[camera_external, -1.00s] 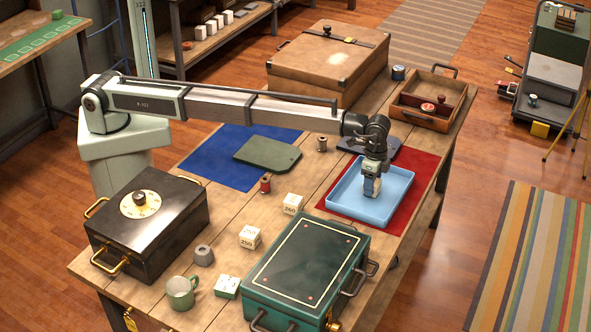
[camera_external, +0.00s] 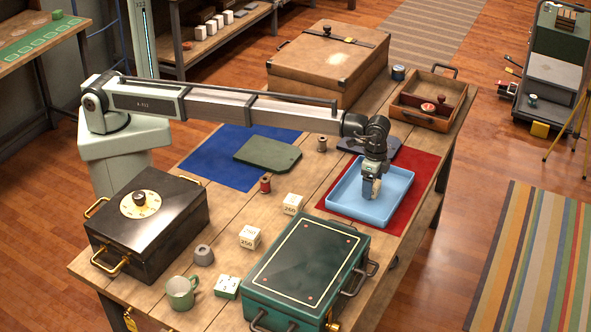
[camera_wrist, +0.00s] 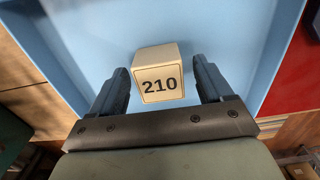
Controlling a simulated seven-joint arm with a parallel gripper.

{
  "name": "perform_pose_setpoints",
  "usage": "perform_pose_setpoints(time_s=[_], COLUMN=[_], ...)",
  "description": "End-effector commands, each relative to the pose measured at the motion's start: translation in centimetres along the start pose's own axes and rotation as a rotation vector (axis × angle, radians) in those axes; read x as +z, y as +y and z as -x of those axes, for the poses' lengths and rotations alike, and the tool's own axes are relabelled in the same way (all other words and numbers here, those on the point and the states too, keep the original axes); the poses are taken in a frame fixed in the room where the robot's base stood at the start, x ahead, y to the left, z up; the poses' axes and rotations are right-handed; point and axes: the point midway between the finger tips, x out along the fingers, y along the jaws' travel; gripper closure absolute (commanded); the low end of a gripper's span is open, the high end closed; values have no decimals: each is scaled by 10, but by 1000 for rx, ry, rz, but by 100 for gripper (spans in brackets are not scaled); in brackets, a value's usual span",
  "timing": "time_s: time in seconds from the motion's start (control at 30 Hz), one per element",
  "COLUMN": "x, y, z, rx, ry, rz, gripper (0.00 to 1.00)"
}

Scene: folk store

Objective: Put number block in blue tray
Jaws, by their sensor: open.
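The blue tray (camera_external: 349,203) lies on a red mat at the right of the table. My gripper (camera_external: 372,196) is over the tray, pointing down. In the wrist view my gripper (camera_wrist: 165,88) is open, with its fingers apart on either side of a cream block (camera_wrist: 160,72) marked 210. The block is inside the tray, and a gap shows between it and the right finger. In the external view my gripper mostly hides this block. Two more cream number blocks stand on the bare table, one near the middle (camera_external: 292,204) and one nearer the front (camera_external: 250,237).
A green case (camera_external: 305,270) stands in front of the tray, and a black safe box (camera_external: 148,222) is at front left. A green mug (camera_external: 181,293), a grey weight (camera_external: 203,255) and a red spool (camera_external: 265,183) stand between. A brown suitcase (camera_external: 325,65) is at the back.

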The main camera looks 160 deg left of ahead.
Motion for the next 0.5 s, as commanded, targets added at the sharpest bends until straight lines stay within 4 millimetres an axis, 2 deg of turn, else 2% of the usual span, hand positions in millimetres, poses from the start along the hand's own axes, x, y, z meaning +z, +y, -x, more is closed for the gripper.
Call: perform_pose_setpoints(time_s=[0.17, 0.5], x=[0, -1], y=[0, 0], z=[20, 82], rx=[0, 0], ry=[2, 2], rz=[0, 0], gripper=[21, 21])
